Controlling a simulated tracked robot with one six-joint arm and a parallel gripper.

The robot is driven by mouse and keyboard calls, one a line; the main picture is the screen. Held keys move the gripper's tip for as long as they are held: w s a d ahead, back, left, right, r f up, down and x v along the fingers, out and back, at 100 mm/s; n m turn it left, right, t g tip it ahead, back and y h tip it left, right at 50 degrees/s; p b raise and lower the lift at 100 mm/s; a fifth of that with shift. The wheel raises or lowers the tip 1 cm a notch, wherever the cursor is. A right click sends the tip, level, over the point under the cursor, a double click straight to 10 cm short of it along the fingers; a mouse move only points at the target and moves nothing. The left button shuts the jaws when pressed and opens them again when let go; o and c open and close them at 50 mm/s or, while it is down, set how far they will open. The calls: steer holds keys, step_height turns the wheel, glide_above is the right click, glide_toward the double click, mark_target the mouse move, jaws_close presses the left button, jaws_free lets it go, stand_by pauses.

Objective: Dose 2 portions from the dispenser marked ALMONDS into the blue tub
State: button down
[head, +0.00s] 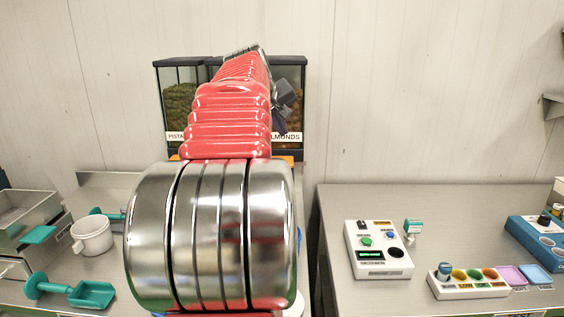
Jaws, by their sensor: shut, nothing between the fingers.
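The dispenser marked ALMONDS (296,122) stands against the back wall, a dark-framed clear bin with brown contents. Its label is partly covered by my arm. The front of its lower part is mostly hidden. My gripper (284,104) shows as a small grey and dark part at the right side of my red arm, in front of this dispenser. It is shut and empty; its fingertips are hard to make out, and I cannot tell whether it touches the dispenser.
A dispenser marked PISTA... (179,104) stands to the left. A white cup (92,236) and a teal scoop (90,294) are at left, near a metal bin (22,212). On the right bench are a white button box (378,250) and a colored-pot tray (468,281).

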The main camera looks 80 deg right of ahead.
steer(key=shift+f, duration=2.8)
steer(key=shift+f, duration=1.45)
stand_by(1.6)
steer(key=shift+r, duration=1.5)
steer(key=shift+r, duration=2.5)
